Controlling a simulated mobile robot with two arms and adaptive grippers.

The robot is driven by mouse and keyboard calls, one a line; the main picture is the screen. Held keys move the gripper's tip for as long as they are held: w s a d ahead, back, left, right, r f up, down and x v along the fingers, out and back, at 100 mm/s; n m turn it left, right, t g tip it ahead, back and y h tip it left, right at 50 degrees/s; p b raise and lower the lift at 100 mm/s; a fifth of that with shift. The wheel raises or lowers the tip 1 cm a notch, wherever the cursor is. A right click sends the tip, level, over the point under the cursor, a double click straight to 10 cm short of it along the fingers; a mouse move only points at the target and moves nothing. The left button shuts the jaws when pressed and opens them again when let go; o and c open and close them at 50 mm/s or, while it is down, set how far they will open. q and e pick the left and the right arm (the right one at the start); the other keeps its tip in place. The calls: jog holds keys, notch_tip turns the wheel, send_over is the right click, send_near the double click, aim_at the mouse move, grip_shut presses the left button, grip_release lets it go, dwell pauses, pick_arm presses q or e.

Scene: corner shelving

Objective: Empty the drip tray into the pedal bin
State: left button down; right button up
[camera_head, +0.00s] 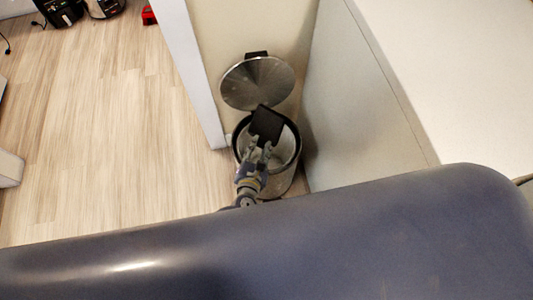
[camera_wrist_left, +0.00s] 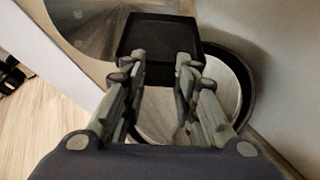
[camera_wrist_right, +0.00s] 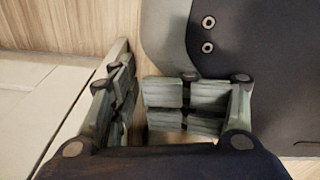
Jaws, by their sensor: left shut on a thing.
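The drip tray (camera_head: 267,124) is a black, shallow, square tray. In the head view it is above the back part of the open pedal bin (camera_head: 284,182). My left gripper (camera_head: 262,149) is shut on its near edge. In the left wrist view the tray (camera_wrist_left: 158,32) is beyond the fingertips (camera_wrist_left: 160,66), with the bin's rim (camera_wrist_left: 243,82) and pale inside below. The bin's round metal lid (camera_head: 258,82) stands up open behind the tray. No contents can be made out in the tray. My right gripper (camera_wrist_right: 138,80) shows only in its wrist view, with nothing visible between its fingers.
Wooden floor (camera_head: 110,130) is open at left. Dark items (camera_head: 62,10) and a red object (camera_head: 149,15) lie at the far left.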

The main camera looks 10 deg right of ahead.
pick_arm(q)
jog(key=shift+n, duration=0.4)
jog(key=shift+h, duration=0.3)
jog(key=shift+w+a+n, duration=0.1)
jog(key=shift+a+n, duration=0.05)
jog(key=shift+n, duration=0.15)
jog(key=shift+a+n+g+h+b, duration=0.1)
jog(key=shift+n+g+h+b, duration=0.4)
jog(key=shift+n+g+b, duration=0.1)
jog(key=shift+w, duration=0.1)
pick_arm(e)
jog(key=w, duration=0.1)
jog(key=w+r, duration=0.1)
jog(key=w, duration=0.1)
jog(key=w+r, duration=0.1)
jog(key=shift+w+a, duration=0.25)
jog(key=shift+a, duration=0.05)
pick_arm(q)
jog(key=shift+r, duration=0.15)
